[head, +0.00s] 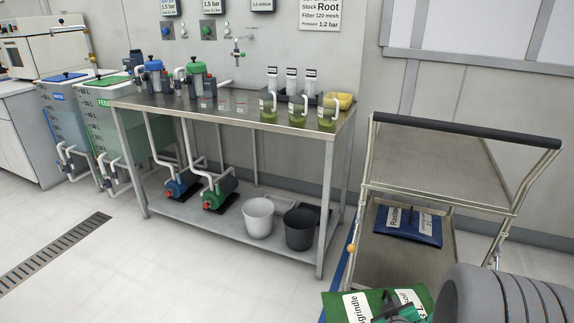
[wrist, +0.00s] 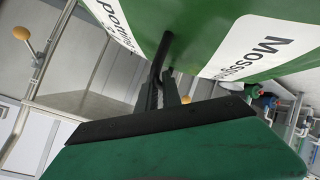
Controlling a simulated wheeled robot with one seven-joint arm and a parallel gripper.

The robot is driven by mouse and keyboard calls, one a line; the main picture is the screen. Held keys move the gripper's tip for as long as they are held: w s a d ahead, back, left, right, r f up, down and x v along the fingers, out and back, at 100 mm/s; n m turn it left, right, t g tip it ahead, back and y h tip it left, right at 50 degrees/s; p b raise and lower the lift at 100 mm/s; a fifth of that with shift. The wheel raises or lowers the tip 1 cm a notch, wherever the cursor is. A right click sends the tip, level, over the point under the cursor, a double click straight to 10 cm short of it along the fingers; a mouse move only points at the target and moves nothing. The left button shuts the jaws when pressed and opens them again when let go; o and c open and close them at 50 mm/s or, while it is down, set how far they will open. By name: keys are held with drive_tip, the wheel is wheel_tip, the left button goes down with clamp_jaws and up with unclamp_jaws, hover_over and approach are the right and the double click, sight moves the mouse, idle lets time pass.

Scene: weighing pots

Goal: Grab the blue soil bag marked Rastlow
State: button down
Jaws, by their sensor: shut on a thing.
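The blue soil bag (head: 402,234) lies on the lower deck of the cart in the head view, its white label reading "Rastlow" in part. My gripper (head: 398,305) is at the bottom of the head view, nearer than the blue bag and apart from it. It is shut on a green bag (head: 335,304), whose label ends in "grindle". In the wrist view my gripper's fingers (wrist: 166,75) meet the edge of this green bag (wrist: 200,22), which shows "Moss" and "potting" on white labels. The blue bag is not discernible in the wrist view.
The cart (head: 385,268) has a dark push handle (head: 460,131) and an upper deck (head: 425,160) above the blue bag. A steel bench (head: 235,124) with bottles and pumps stands to the left. Open floor (head: 190,270) lies in front of it.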

drive_tip(key=w+a+r+n+y, duration=0.2)
drive_tip(key=w+a+r, duration=0.1)
drive_tip(key=a+r, duration=0.5)
drive_tip(key=w+a+r+n+t+y, duration=0.1)
drive_tip(key=w+a+r, duration=0.3)
drive_tip(key=a+r, duration=0.4)
drive_tip(key=shift+a+r+n+y, duration=0.45)
drive_tip(key=shift+n+y, duration=0.15)
drive_tip(key=shift+y, duration=0.1)
